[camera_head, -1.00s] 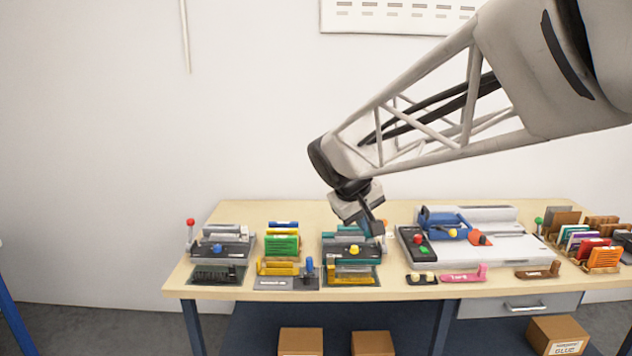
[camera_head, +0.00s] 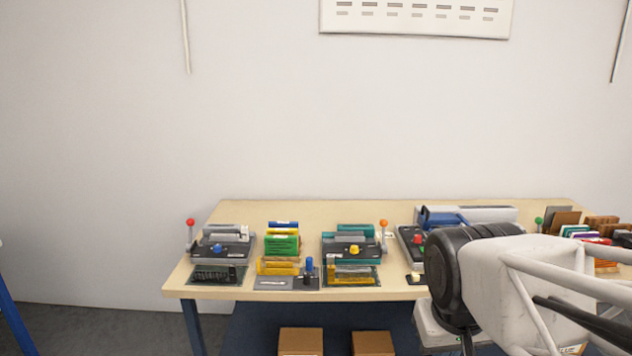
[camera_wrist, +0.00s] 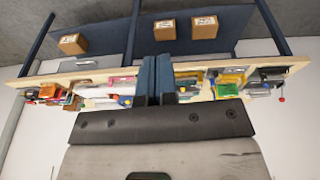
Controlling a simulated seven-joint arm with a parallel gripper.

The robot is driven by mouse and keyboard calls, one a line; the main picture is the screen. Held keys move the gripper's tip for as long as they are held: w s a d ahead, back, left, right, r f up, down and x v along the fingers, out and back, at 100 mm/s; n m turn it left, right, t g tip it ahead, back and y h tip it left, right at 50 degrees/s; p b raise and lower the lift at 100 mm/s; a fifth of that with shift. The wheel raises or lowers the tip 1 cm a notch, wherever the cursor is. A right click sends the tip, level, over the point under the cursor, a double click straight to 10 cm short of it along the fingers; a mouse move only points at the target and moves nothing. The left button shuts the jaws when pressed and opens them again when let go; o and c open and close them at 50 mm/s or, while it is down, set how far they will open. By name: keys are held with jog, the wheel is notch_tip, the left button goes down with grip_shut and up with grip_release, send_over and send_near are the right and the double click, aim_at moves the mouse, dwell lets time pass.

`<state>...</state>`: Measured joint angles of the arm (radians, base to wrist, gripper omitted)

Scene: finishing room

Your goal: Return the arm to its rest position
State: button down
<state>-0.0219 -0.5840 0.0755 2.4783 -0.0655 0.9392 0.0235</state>
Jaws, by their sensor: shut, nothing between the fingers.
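My arm's wrist end shows at the lower right of the head view, in front of the right half of the table (camera_head: 290,210). The block of my gripper shows there at the bottom edge, and its fingertips are out of that frame. In the wrist view my gripper (camera_wrist: 154,62) has its two dark fingers together, with nothing seen between them. That view is upside down, and the table edge (camera_wrist: 35,70) lies beyond the fingers. I see no contact between the fingers and anything on the table.
Punch-like machines stand on the table: a grey one (camera_head: 225,247) and a teal one (camera_head: 350,243), with coloured strips (camera_head: 284,243) between them. My arm partly hides the right-hand equipment. Cardboard boxes (camera_head: 301,341) sit below the table.

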jog(key=shift+s+d+f+m+y, duration=0.1)
jog(key=shift+s+f, duration=0.15)
jog(key=shift+s, duration=0.3)
jog(key=shift+s+a+f+m+y, duration=0.1)
jog(key=shift+s+f, duration=0.2)
jog(key=shift+s, duration=0.2)
jog(key=shift+s+d+f+m+y, duration=0.1)
jog(key=shift+s+f, duration=0.15)
jog(key=shift+s, duration=0.3)
